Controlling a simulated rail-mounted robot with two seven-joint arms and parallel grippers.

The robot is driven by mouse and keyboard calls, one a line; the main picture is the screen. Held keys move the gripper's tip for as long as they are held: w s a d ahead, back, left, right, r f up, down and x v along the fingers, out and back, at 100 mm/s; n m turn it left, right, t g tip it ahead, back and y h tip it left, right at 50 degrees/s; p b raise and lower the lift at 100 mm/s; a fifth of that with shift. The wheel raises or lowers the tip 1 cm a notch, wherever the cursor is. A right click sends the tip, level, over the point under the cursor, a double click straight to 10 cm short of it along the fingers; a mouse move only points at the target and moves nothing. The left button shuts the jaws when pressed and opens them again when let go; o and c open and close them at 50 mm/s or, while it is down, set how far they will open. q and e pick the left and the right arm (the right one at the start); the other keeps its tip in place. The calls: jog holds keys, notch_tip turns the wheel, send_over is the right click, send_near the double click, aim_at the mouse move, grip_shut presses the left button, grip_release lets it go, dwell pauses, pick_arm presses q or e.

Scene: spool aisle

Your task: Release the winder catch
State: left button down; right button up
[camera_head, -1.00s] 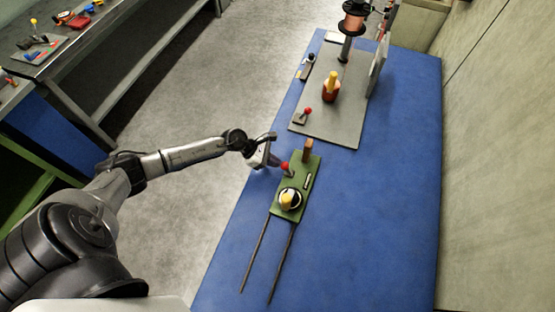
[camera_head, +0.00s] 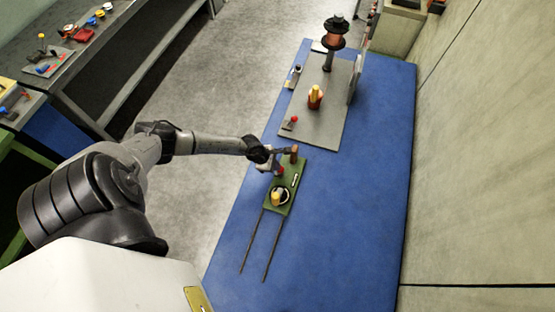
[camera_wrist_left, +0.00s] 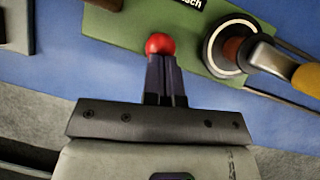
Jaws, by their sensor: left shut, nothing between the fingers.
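A green plate (camera_head: 293,177) lies on the blue surface, with a red ball knob (camera_head: 280,171) at its left edge. The knob also shows in the left wrist view (camera_wrist_left: 160,43), close up, beside a partly cut-off label (camera_wrist_left: 190,3). My left gripper (camera_head: 272,166) is at the plate's left edge by the knob. In the left wrist view its dark fingers (camera_wrist_left: 164,68) are shut with nothing between them, their tips right at the knob; I cannot tell whether they touch it. The lever under the knob is hidden. My right gripper is not in view.
The plate also carries a dial with a yellow handle (camera_head: 276,198) and a brown post (camera_head: 294,153). Two dark rods (camera_head: 271,247) run toward me. A grey board (camera_head: 317,118) with a spool stand (camera_head: 329,50) lies beyond. The blue surface (camera_head: 350,210) is clear at right.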

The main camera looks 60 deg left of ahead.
pick_arm(q)
jog(key=shift+w+d+r, duration=0.1)
jog(key=shift+w+d, duration=0.25)
jog(key=shift+d, duration=0.1)
jog(key=shift+w+d+p, duration=0.15)
jog(key=shift+p, duration=0.15)
dwell(0.3)
jog(key=d+p+v, duration=0.1)
jog(key=p+v, duration=0.2)
jog(key=v, duration=1)
jog(key=shift+w+d+r, duration=0.25)
jog(key=shift+w+r, duration=0.15)
